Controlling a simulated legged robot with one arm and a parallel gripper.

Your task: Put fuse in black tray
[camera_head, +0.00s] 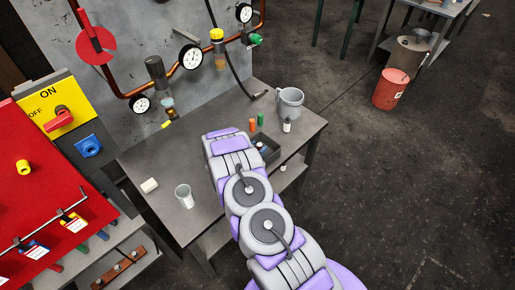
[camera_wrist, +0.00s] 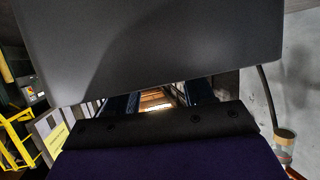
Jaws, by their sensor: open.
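The black tray (camera_head: 271,153) sits on the grey table, right of my arm's end in the head view. My arm hides part of it, and small items show in or beside it. I cannot clearly pick out the fuse. A small pale block (camera_head: 149,185) lies near the table's left edge, and I cannot tell what it is. My purple and grey arm reaches over the middle of the table. My open gripper (camera_wrist: 158,98) shows in the wrist view, with no object clearly seen between its jaws. A large dark surface fills the top of that view.
A clear glass (camera_head: 184,196) stands at the table's front left. A grey mug (camera_head: 290,102), an orange cylinder (camera_head: 252,125), a green cylinder (camera_head: 261,118) and a white bottle (camera_head: 287,125) stand at the back right. The pipe panel with gauges (camera_head: 191,57) rises behind. The table's left middle is mostly clear.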

